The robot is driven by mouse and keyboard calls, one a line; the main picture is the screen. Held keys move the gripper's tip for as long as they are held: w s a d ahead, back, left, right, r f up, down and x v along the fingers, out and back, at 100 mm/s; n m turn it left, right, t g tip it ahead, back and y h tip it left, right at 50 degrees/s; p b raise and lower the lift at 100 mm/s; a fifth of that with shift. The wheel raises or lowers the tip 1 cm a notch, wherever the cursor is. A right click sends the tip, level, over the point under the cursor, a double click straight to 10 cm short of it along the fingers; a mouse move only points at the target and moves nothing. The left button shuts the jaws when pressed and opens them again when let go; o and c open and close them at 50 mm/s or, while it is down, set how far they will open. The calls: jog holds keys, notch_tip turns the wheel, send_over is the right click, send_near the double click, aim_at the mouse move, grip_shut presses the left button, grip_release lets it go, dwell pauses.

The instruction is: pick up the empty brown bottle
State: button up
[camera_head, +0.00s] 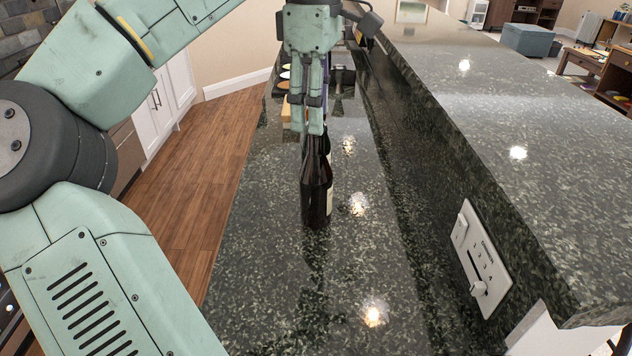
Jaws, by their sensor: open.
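A dark brown bottle (314,195) with a pale label on its right side stands upright on the dark green speckled counter (290,290). My gripper (315,128) points down over the top of the bottle, with its fingers around or just in front of the bottle's neck. The fingers hide part of the neck, and I cannot tell whether they touch it. My gripper is open.
A raised granite ledge (500,130) runs along the right, its side wall carrying a white switch plate (481,258). Several small items stand behind my gripper, including a wooden block (287,112). The counter in front of the bottle is clear.

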aim_at(316, 158)
jog(key=f, duration=0.3)
jog(key=shift+s+f, duration=0.2)
jog(key=shift+f, duration=0.15)
jog(key=shift+w+d+f+p, duration=0.1)
jog(key=shift+f+p, duration=0.35)
jog(key=shift+f, duration=2.25)
grip_shut()
